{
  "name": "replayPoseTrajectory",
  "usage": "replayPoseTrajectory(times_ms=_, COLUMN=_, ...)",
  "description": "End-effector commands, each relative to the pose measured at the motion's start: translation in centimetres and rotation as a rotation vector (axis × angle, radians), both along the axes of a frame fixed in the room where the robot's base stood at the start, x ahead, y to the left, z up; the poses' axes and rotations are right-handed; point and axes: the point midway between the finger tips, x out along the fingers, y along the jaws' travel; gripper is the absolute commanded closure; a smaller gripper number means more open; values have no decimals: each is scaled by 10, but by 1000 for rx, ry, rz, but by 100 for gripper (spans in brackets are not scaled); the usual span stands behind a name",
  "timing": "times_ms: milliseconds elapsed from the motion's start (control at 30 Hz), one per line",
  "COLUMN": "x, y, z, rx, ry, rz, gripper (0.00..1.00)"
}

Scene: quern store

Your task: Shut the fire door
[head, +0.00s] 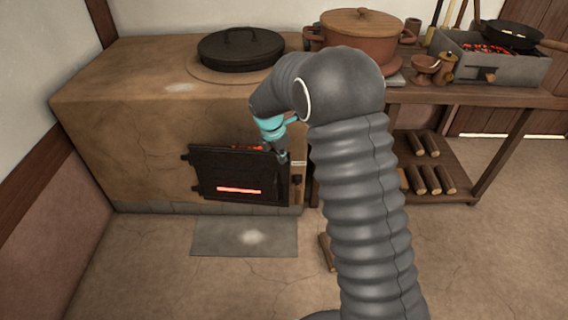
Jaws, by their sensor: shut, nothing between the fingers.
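The fire door (225,172) is a dark iron panel on the front of the clay stove, with hinges at its left edge and a glowing slot low down. Orange glow also shows along its top edge, so it looks slightly ajar; how far is hard to tell. My gripper (283,157) is shut and empty at the door's upper right corner. Whether it touches the door I cannot tell. A dark latch piece (297,180) is on the stove just right of the door.
A lidded black pot (240,48) sits on the stove (130,130). A grey slab (245,237) lies on the floor in front. A wooden bench (450,98) at right carries a clay pot (358,28) and a brazier (492,68). A log (327,252) lies near my arm.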

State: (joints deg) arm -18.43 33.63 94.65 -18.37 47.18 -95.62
Motion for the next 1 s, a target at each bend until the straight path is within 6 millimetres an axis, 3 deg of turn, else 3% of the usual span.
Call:
replayPoseTrajectory(times_ms=133, x=-4, y=-9, z=6, rx=36, ry=-63, rz=-57, gripper=100)
replayPoseTrajectory(times_ms=367, x=-10, y=-12, z=19, rx=145, ry=-166, rz=-392, gripper=100)
replayPoseTrajectory(times_ms=1000, x=-22, y=-13, z=32, rx=544, ry=-357, rz=-1639, gripper=100)
